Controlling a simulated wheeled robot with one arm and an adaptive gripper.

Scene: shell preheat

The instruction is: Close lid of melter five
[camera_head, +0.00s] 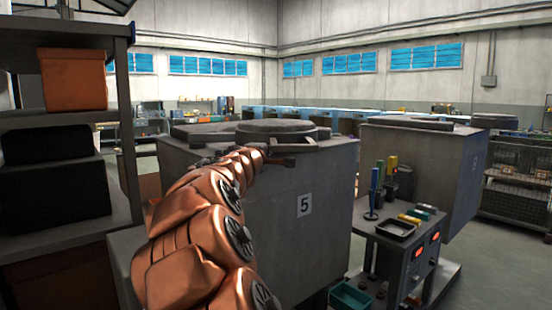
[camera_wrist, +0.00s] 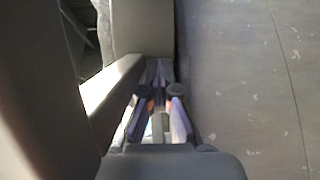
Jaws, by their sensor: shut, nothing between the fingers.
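Melter five (camera_head: 310,230) is a big grey box with a "5" label on its front, in the middle of the head view. Its round dark lid (camera_head: 278,126) lies about flat on top; I cannot tell whether it is fully seated. A bar-like handle (camera_head: 308,145) juts from the lid's near side. My copper arm reaches up from below, and my gripper (camera_head: 283,161) is at the top front edge, just below the handle. In the wrist view my gripper (camera_wrist: 162,98) is shut and empty, close to a grey bar (camera_wrist: 115,85); contact is unclear.
Another grey melter (camera_head: 425,165) stands to the right. A small cart (camera_head: 395,250) with tools and red displays stands between them. A shelf (camera_head: 125,130) with an orange bin (camera_head: 73,80) and black boxes is close on the left. Open floor (camera_head: 500,265) shows at right.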

